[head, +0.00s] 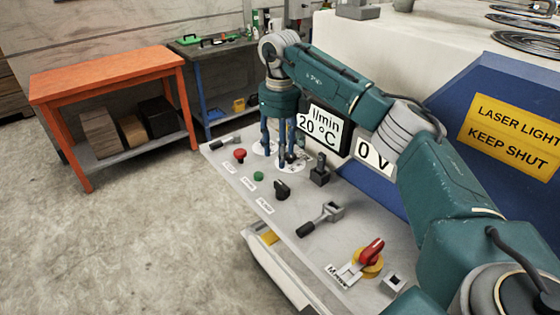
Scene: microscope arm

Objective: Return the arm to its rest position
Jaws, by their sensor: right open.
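My right arm reaches in from the lower right across the control panel (330,270). Its right gripper (279,155) points down over the far part of the panel, its blue fingers spread apart and nothing seen between them. White round dial plates (291,167) lie under the fingers; whether the fingertips touch them I cannot tell. A small dark control beside the fingers is partly hidden. I cannot make out a separate microscope arm. My left gripper is not in view.
The panel carries a red button (240,154), a green button (258,176), a black knob (282,189), a joystick (320,172), a lever (318,219) and a red rotary switch (371,251). Displays stand behind. An orange table (105,72) stands left; floor between is clear.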

